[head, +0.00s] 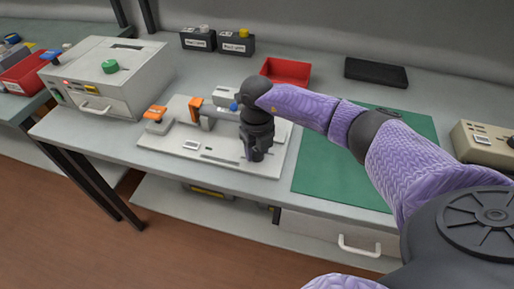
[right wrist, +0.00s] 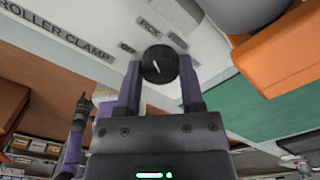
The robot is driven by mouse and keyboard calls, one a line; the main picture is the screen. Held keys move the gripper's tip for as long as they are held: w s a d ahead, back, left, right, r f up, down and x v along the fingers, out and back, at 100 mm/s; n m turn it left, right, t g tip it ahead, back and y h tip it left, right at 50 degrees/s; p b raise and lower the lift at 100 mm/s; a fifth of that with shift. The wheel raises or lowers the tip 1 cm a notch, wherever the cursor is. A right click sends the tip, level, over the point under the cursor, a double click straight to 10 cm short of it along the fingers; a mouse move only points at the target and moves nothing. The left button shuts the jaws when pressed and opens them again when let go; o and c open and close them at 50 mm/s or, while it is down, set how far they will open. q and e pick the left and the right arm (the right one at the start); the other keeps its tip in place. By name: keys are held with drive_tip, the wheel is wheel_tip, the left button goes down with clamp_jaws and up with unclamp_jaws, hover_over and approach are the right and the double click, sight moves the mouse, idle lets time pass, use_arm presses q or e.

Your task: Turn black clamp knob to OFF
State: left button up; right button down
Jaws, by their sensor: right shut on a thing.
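The black clamp knob (right wrist: 158,64) is round, with a white line on its face. It sits on a light panel with the printed words ROLLER CLAMP, OFF and PICK near it. The white line runs slantwise; I cannot tell which end is the pointer. My right gripper (right wrist: 157,75) is shut on the knob, a finger on each side. In the head view my right gripper (head: 257,155) points down over the white fixture plate (head: 220,152) and hides the knob. At the left of the right wrist view, my left gripper (right wrist: 83,103) shows small and dark; its jaws are unclear.
Orange-topped fixture parts (head: 155,113) stand on the plate, left of my gripper. A green mat (head: 335,170) lies right of it. A red tray (head: 285,71) and black block (head: 376,73) are behind.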

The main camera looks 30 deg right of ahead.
drive_tip(key=n, duration=0.6)
drive_tip(key=shift+b, duration=0.35)
drive_tip(key=shift+n, duration=1.2)
use_arm(q)
drive_tip(key=shift+s+a+f, duration=0.35)
drive_tip(key=shift+f, duration=0.2)
use_arm(e)
drive_tip(key=shift+n, duration=0.8)
use_arm(q)
drive_tip(key=shift+s, duration=0.2)
